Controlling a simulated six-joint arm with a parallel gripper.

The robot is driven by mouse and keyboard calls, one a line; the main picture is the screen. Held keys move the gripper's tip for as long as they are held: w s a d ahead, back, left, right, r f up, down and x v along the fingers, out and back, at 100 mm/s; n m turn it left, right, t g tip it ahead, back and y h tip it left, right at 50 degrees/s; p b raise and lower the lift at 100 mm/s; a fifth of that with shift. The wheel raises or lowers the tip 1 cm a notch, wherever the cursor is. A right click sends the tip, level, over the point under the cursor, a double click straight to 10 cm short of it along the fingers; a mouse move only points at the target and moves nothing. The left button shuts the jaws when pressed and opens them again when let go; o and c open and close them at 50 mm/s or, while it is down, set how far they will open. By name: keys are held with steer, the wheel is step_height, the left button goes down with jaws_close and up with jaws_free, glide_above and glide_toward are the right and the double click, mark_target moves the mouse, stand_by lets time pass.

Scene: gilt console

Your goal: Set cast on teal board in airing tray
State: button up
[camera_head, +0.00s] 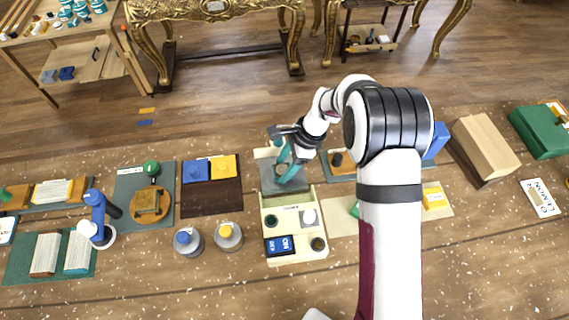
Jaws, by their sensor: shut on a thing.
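My gripper (286,160), at the end of my white and black arm, points down behind the cream compartment tray (294,262), over a grey-teal mat (268,186). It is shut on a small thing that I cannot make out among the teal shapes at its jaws. I cannot tell for sure that this is the cast. The cream tray, perhaps the airing tray, holds a white piece (309,217), a round green piece (271,220), a blue labelled block (279,245) and a dark round piece (318,244). I cannot pick out the teal board in it.
Two grey round pots with blue (183,237) and yellow (226,231) tops stand left of the tray. A brown board (212,198) with blue and yellow blocks lies behind them. My arm hides part of the beige mat (341,222) at right. Gilt tables stand behind.

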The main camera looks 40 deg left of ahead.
steer(key=o, duration=1.4)
steer(key=shift+c, duration=0.2)
steer(key=v, duration=1.2)
steer(key=s+d+r+n+t, duration=0.1)
steer(key=s+d+r, duration=0.1)
steer(key=d+r, duration=0.35)
steer(key=s+d+r, duration=0.2)
steer(key=d+r, duration=0.1)
steer(key=d, duration=0.5)
steer(key=s+d+n+t+h, duration=0.1)
steer(key=s+d+n+t, duration=0.1)
steer(key=s+d, duration=1.2)
steer(key=shift+s+d+r, duration=0.15)
steer(key=shift+s+d, duration=0.05)
steer(key=shift+s, duration=0.85)
